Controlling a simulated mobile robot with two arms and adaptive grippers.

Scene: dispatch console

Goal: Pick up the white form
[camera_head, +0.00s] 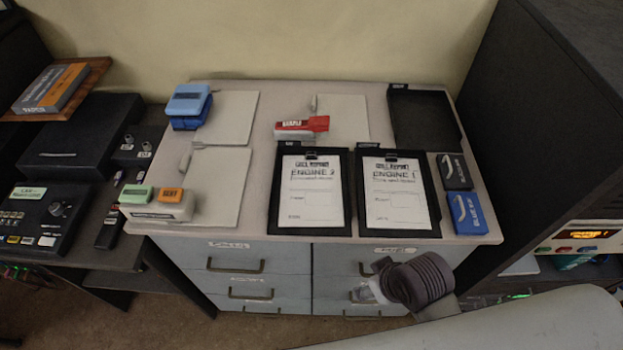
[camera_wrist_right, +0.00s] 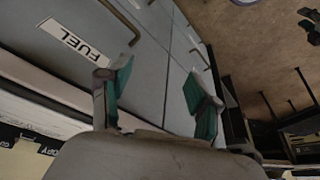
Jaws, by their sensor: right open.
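Two white forms lie on black clipboards on the cabinet top in the head view. One is headed ENGINE 2 (camera_head: 312,195) and the other, to its right, ENGINE 1 (camera_head: 395,198). I cannot tell which is meant. My right gripper (camera_head: 368,292) hangs in front of the drawers, below the top's front edge and apart from both forms. In the right wrist view its green-padded fingers (camera_wrist_right: 160,95) are spread with nothing between them, over the grey drawer fronts. My left gripper is out of view.
A red stapler-like item (camera_head: 302,127), a blue box (camera_head: 188,106), stamps (camera_head: 157,203), a black tray (camera_head: 424,118) and a blue ink box (camera_head: 464,210) share the cabinet top. A dark cabinet (camera_head: 545,110) stands close on the right. The front drawers (camera_head: 245,265) have protruding handles.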

